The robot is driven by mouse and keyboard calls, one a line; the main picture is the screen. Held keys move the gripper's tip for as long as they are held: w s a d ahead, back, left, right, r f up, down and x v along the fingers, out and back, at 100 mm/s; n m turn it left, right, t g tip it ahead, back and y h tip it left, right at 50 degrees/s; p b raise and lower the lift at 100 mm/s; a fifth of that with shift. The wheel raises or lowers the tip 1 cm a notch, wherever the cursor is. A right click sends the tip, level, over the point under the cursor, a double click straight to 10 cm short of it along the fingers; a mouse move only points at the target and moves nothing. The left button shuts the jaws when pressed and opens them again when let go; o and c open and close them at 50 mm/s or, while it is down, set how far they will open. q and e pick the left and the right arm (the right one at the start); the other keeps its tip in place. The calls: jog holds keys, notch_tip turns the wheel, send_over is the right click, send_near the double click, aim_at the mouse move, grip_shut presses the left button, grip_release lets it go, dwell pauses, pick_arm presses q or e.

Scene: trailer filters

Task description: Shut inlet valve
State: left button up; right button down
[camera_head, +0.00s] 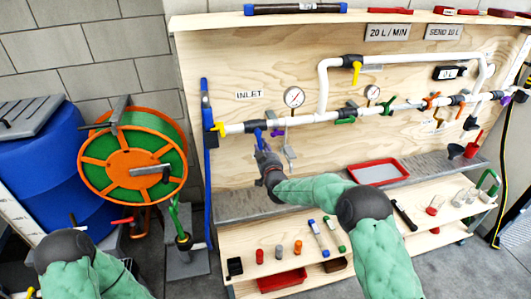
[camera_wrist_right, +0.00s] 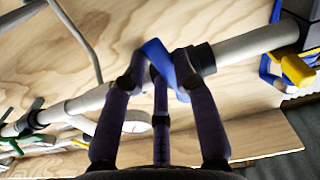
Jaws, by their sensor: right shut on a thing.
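The inlet valve's blue handle (camera_head: 259,137) is on the white pipe (camera_head: 235,128), below and right of the INLET sign (camera_head: 250,95). My right gripper (camera_head: 262,152) reaches up to it from below and is shut on it. In the right wrist view the blue handle (camera_wrist_right: 157,56) lies between the dark fingers of the right gripper (camera_wrist_right: 165,75), at a slant across the pipe (camera_wrist_right: 250,46) beside a black collar. The fingers hide part of the handle and the valve body. Of my left arm only a green sleeve and dark joint show; its gripper is out of view.
Pressure gauges (camera_head: 293,97) stand above the pipe. A yellow-handled valve (camera_head: 356,71) and a green-handled one (camera_head: 345,120) are farther right. A red tray (camera_head: 378,171) lies on the grey ledge. An orange hose reel (camera_head: 118,162) and blue barrel (camera_head: 40,150) stand left.

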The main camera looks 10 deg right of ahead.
jog(key=shift+a+f+m+b, duration=0.25)
jog(key=shift+a+m+b, duration=0.1)
jog(key=shift+m+b, duration=0.3)
jog(key=c, duration=1)
grip_release()
jog(key=shift+r, duration=0.1)
jog(key=shift+o, duration=0.2)
jog(key=shift+s, duration=0.1)
jog(key=s, duration=1.2)
jog(key=shift+d, duration=0.15)
jog(key=shift+w, duration=0.1)
